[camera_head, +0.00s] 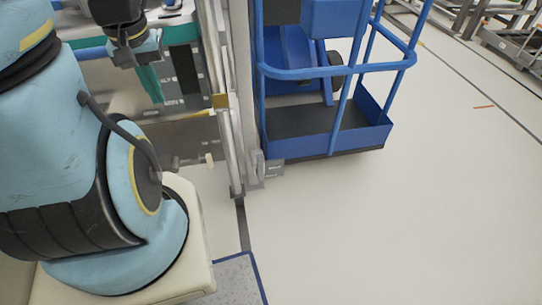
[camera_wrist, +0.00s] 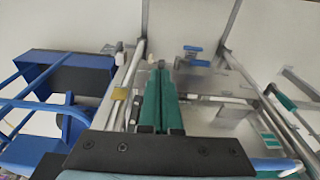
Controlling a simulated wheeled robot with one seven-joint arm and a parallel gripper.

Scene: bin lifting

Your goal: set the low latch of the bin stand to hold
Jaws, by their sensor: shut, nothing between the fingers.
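The bin stand (camera_head: 223,130) is a grey metal frame with upright rails, left of centre in the head view. Low on it, a small pale knob (camera_head: 209,160) sticks out beside the rail; it may be the low latch, but I cannot tell its setting. A yellowish block (camera_head: 220,101) sits higher on the rail and also shows in the wrist view (camera_wrist: 120,94). My gripper (camera_head: 153,88) has teal fingers, pressed together and empty, left of the rails and above the knob. In the wrist view the fingertips (camera_wrist: 160,66) point over the stand's metal parts, with a blue handle (camera_wrist: 193,49) beyond.
A blue cart or lift platform (camera_head: 325,130) with railings stands right of the stand, close to its rails. A small grey labelled plate (camera_head: 274,168) sits at the stand's foot. The pale floor (camera_head: 400,220) at the right and front is clear.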

